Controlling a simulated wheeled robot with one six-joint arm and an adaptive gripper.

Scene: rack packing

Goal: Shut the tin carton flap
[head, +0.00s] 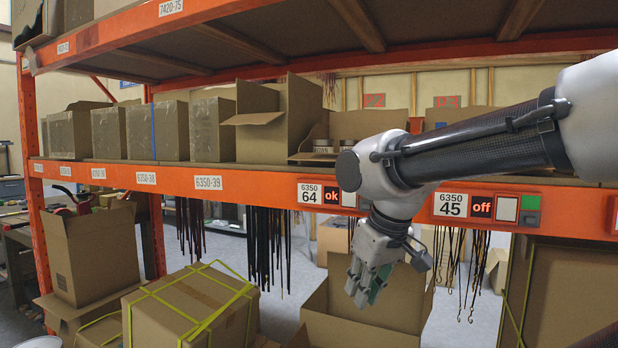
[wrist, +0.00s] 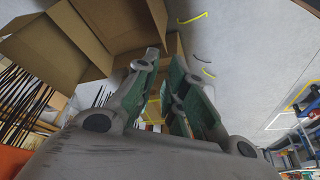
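The tin carton (head: 380,121) is an open brown box on the orange shelf, with pale tins (head: 323,146) showing at its open front. A low cardboard flap (head: 312,157) lies at its front left. My arm hides the carton's right front. My gripper (head: 366,292) hangs below the shelf beam, pointing down and well apart from the tin carton. In the wrist view my gripper (wrist: 165,62) has its two green-padded fingers apart, with nothing held between them.
A large open carton (head: 325,318) is below my gripper. A brown box with yellow straps (head: 190,305) is at the lower left. Black straps (head: 267,250) hang under the orange beam (head: 255,187). A taller carton with a raised flap (head: 300,110) stands left of the tins.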

